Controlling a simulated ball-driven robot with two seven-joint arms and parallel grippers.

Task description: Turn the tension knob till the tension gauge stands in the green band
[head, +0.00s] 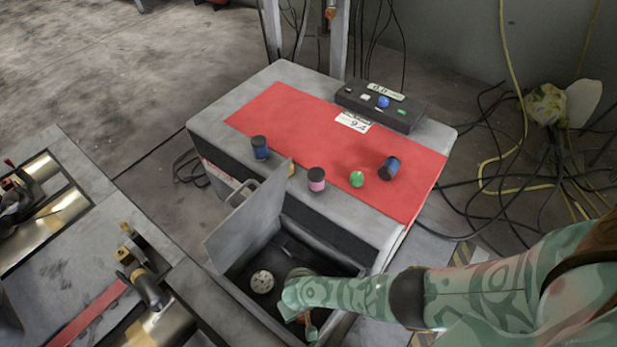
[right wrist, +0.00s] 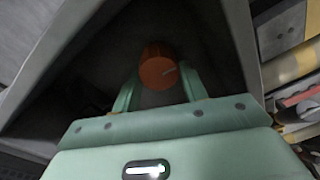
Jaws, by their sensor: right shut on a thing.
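The tension knob (right wrist: 158,68) is a round orange-brown knob with a pale mark on its face, in the right wrist view. My right gripper (right wrist: 160,82) has a green finger on each side of it and is shut on it. In the head view my right gripper (head: 300,302) reaches down into an open compartment (head: 240,272) and mostly hides the knob. A round pale gauge (head: 262,281) sits inside the compartment, just left of my gripper. Its needle and green band are too small to read. My left gripper is not in view.
The compartment's grey lid (head: 245,215) stands open on its left. A grey cabinet with a red mat (head: 275,112) holds several small coloured cylinders, a green ball-like item (head: 356,178) and a black control box (head: 380,105). Rollers (head: 45,207) lie at the left.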

